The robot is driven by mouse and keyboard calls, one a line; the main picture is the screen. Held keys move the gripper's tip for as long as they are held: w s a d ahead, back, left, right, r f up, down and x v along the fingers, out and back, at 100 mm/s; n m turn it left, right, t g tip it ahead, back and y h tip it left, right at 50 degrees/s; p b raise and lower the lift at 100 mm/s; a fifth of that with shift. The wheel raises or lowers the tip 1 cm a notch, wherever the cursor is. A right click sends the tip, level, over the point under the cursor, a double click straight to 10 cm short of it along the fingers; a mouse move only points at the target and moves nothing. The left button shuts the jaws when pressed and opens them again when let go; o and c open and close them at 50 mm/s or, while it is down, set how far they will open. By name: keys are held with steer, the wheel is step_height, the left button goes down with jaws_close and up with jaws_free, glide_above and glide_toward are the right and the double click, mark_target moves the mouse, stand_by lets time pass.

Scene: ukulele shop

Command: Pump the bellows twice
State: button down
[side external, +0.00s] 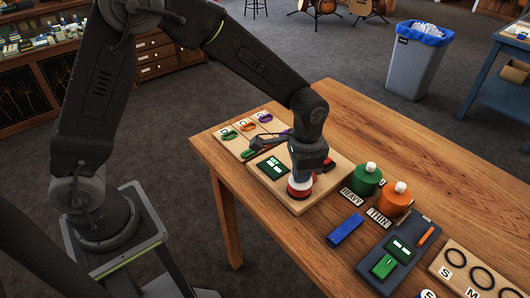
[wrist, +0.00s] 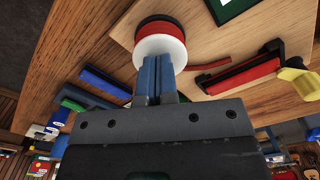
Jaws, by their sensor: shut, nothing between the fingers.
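The bellows (side external: 299,190) stands on a wooden board (side external: 298,205) near the table's left end. It has a red and dark body and a white round top. In the wrist view the bellows (wrist: 161,28) shows its white top (wrist: 160,48) right at my fingertips. My gripper (side external: 302,175) points down over it in the side view and partly hides it. In the wrist view my gripper (wrist: 158,62) has its two blue-grey fingers together, with nothing between them. The tips are at or just above the white top; I cannot tell whether they touch.
A green panel (side external: 272,167) lies left of the bellows on the board. A black and red bar (wrist: 243,74) lies beside it. Green (side external: 366,180) and orange (side external: 394,198) pots, a blue block (side external: 345,229) and a dark tray (side external: 408,240) stand to the right.

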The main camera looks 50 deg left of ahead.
steer(key=shift+f, duration=0.5)
steer(key=shift+r, duration=3.85)
steer(key=s+a+r+n+t, duration=0.3)
steer(key=s+a+r, duration=0.4)
steer(key=s+r, duration=0.25)
steer(key=s+a+r+n+t, duration=0.1)
steer(key=s+a+n+t, duration=0.1)
steer(key=s, duration=0.7)
steer(key=shift+s+a+r+n+t, duration=0.2)
steer(key=shift+s+a+n+t, duration=0.25)
steer(key=shift+a, duration=0.75)
